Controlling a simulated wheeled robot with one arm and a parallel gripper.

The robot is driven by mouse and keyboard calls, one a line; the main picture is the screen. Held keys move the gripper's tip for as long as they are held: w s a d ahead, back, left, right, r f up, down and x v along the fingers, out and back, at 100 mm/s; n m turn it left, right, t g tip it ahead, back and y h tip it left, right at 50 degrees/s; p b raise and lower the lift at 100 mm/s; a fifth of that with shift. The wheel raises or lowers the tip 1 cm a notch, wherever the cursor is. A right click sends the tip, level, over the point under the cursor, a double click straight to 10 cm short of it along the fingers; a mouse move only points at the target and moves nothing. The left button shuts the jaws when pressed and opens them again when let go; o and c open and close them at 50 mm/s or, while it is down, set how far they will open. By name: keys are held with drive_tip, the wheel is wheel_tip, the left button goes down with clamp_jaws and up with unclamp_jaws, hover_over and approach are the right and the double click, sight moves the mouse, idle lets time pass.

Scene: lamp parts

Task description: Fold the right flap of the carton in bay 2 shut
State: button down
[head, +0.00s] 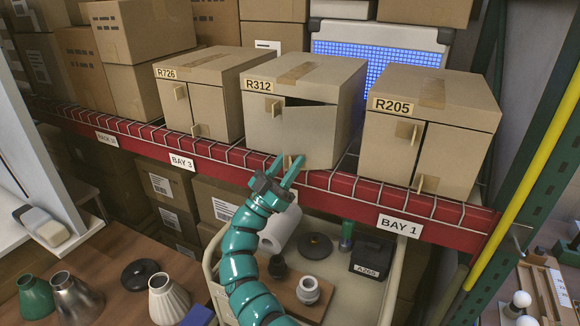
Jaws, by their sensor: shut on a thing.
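The carton (262,120) labelled R312 stands in the middle of the red shelf, between the BAY 3 and BAY 1 signs. No bay 2 sign shows. Its right flap (310,130) stands a little ajar, with a dark gap along its top edge. A small tan tab (288,161) sits at that flap's lower left. My gripper (287,161) reaches up from below, its two teal fingers shut on this tab. The left flap looks closed, with its own tab (277,107) near the top.
Carton R726 (195,105) stands to the left and carton R205 (455,140) to the right, both looking closed. The red shelf beam (330,190) runs just below my fingers. A cream cart (362,262) with lamp parts and a black A269 box (372,256) stands underneath.

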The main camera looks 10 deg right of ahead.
drive_tip(key=shift+w+d+f+b, duration=0.1)
drive_tip(key=shift+w+b, duration=0.2)
drive_tip(key=shift+w, duration=0.85)
drive_tip(key=c, duration=1.1)
unclamp_jaws()
drive_tip(key=shift+w+f, duration=0.1)
drive_tip(key=shift+b+v, duration=1.55)
drive_tip(key=shift+v, duration=2.2)
